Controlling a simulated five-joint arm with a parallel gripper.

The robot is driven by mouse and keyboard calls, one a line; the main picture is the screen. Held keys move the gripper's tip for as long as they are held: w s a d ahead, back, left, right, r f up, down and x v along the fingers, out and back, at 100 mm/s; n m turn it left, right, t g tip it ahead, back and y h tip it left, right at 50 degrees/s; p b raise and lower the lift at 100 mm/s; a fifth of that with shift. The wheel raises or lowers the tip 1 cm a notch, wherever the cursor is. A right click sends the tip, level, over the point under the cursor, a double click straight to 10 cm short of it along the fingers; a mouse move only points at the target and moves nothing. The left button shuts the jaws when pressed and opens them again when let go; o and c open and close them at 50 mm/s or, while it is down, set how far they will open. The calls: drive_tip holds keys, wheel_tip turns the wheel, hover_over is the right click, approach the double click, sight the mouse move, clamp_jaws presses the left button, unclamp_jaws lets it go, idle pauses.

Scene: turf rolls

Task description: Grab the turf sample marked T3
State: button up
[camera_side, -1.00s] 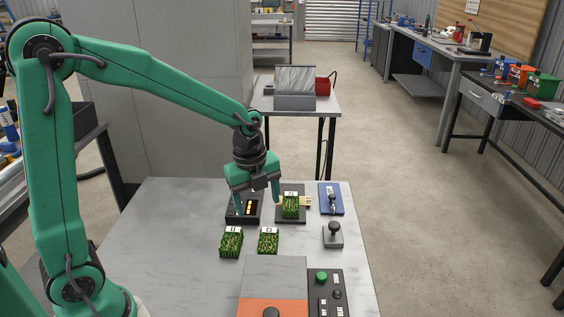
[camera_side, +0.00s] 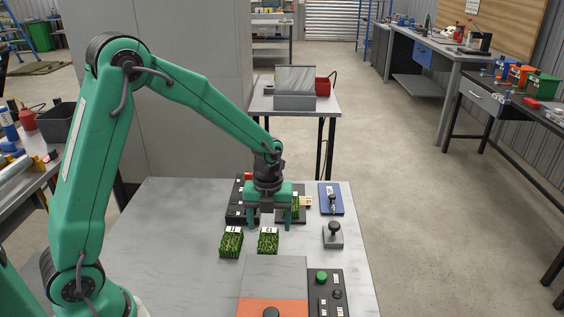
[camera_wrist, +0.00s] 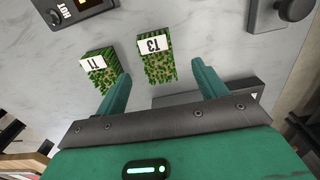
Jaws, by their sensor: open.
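The turf sample marked T3 (camera_wrist: 158,66) is a small green block with a white label, lying on the marble top in the wrist view. In the side view it appears to be the right-hand front block (camera_side: 268,242). My gripper (camera_side: 269,224) is open and empty, pointing down, and appears above the table behind the front blocks. In the wrist view, T3 shows between and beyond the open fingers (camera_wrist: 163,72), not touched as far as I can tell. The sample marked T1 (camera_wrist: 100,61) lies to its left, close to the left finger; it also shows in the side view (camera_side: 231,244).
A third turf sample (camera_side: 296,202) is partly hidden behind my right finger. A dark device (camera_side: 237,191) stands behind my gripper. A blue plate (camera_side: 335,204) and a grey knobbed block (camera_side: 333,240) stand to the right. A grey and orange box (camera_side: 275,272) and a control panel (camera_side: 338,305) are in front.

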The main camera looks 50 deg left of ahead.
sight(268, 238)
drive_tip(key=shift+f, duration=0.35)
drive_tip(key=shift+s+f, duration=0.1)
drive_tip(key=shift+s+f, duration=0.2)
drive_tip(key=shift+f, duration=2.3)
drive_tip(key=c, duration=1.1)
drive_tip(key=shift+r, duration=0.1)
drive_tip(key=shift+r, duration=4.95)
